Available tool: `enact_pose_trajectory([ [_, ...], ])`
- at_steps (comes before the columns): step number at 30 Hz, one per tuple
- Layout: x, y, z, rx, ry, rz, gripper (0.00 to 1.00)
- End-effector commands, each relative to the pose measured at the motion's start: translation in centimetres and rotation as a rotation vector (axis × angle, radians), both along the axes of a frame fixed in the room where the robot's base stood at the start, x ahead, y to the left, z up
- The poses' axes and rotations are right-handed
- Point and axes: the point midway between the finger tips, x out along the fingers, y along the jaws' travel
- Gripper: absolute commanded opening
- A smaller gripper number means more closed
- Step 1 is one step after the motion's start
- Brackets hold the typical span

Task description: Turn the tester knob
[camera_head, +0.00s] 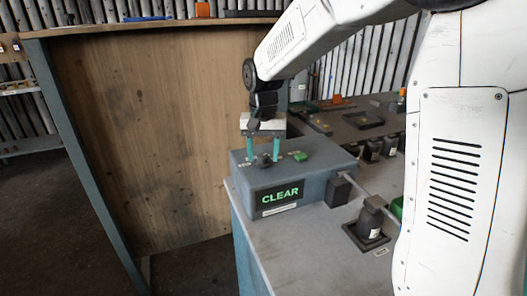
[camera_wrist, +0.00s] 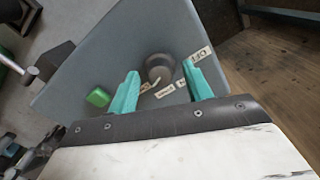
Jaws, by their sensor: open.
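The tester (camera_head: 290,180) is a blue-grey box on the grey bench, with a lit green "CLEAR" display on its front. Its dark round knob (camera_wrist: 160,68) shows in the wrist view between and just beyond my fingertips, with small labels around it, one reading "OFF". The knob also shows in the head view (camera_head: 264,161). A green button (camera_wrist: 98,97) is on the same top face. My gripper (camera_wrist: 163,82) has teal fingers, open and empty, pointing down over the tester top. The fingers stand on either side of the knob in the picture; I cannot tell whether they touch it.
A black holder (camera_head: 367,230) with a dark part stands right of the tester on the bench (camera_head: 300,250). Several dark parts and trays sit farther back right. A wooden panel (camera_head: 140,130) rises behind and left of the bench.

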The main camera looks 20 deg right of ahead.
Motion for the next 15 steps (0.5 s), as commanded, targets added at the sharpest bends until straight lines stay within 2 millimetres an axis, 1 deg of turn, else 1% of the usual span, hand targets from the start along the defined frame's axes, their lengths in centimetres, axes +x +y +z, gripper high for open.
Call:
enact_pose_trajectory([
  [1,-0.01,0.01,0.01,0.000,0.000,0.000,0.50],
  [2,-0.01,0.01,0.01,0.000,0.000,0.000,0.47],
  [3,-0.01,0.01,0.02,0.000,0.000,0.000,0.36],
  [5,-0.01,0.01,0.03,0.000,0.000,0.000,0.19],
  [6,-0.01,0.01,0.03,0.000,0.000,0.000,0.08],
  [7,-0.01,0.01,0.03,0.000,0.000,0.000,0.05],
  [15,0.00,0.02,0.05,0.000,0.000,0.019,0.05],
])
